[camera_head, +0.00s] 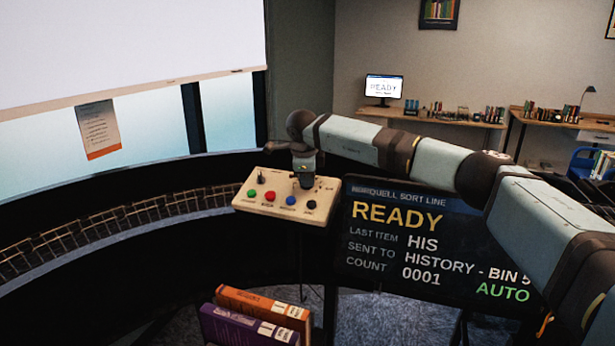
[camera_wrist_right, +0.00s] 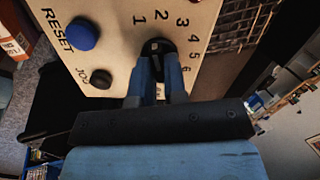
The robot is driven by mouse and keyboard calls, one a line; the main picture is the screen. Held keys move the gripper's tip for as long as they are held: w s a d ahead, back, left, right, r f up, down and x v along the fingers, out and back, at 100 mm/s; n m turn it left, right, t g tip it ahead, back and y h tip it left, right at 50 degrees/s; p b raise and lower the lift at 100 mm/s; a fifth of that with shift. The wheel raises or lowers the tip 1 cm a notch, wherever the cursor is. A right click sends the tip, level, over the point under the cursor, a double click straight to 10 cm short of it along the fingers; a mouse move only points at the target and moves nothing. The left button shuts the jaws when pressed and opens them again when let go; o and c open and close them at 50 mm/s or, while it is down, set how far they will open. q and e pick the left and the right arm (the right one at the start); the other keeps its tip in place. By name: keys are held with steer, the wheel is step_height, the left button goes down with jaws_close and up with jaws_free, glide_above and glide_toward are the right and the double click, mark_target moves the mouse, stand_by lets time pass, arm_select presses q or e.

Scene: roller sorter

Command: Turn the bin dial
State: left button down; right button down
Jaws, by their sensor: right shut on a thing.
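The cream control panel (camera_head: 240,206) stands left of the display screen. In the right wrist view, the bin dial (camera_wrist_right: 158,46) is a black round knob on this panel (camera_wrist_right: 118,50), with numbers from 1 to 6 printed around it. My right gripper (camera_head: 305,184) reaches the panel's back right from above. In the wrist view its two blue-grey fingers (camera_wrist_right: 158,75) are shut on the dial. They hide part of the knob, and I cannot tell which number it points to. My left gripper is not in view.
Green (camera_head: 252,192), red (camera_head: 270,196), blue (camera_head: 291,200) and black (camera_head: 311,204) buttons line the panel's front. The screen (camera_head: 400,235) reads READY, HISTORY - BIN 5, COUNT 0001 and AUTO. Books (camera_head: 262,305) stand below the panel. A curved conveyor (camera_head: 120,219) runs left.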

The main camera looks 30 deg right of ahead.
steer(key=shift+r+n+p, duration=0.1)
steer(key=shift+n+p, duration=0.2)
steer(key=shift+n, duration=1.3)
steer(key=c, duration=1.2)
jaws_free()
steer(key=shift+o, duration=0.2)
steer(key=b+v, duration=0.3)
steer(key=v, duration=1)
steer(key=shift+r, duration=0.4)
steer(key=shift+a+f, duration=0.1)
steer(key=shift+a, duration=0.05)
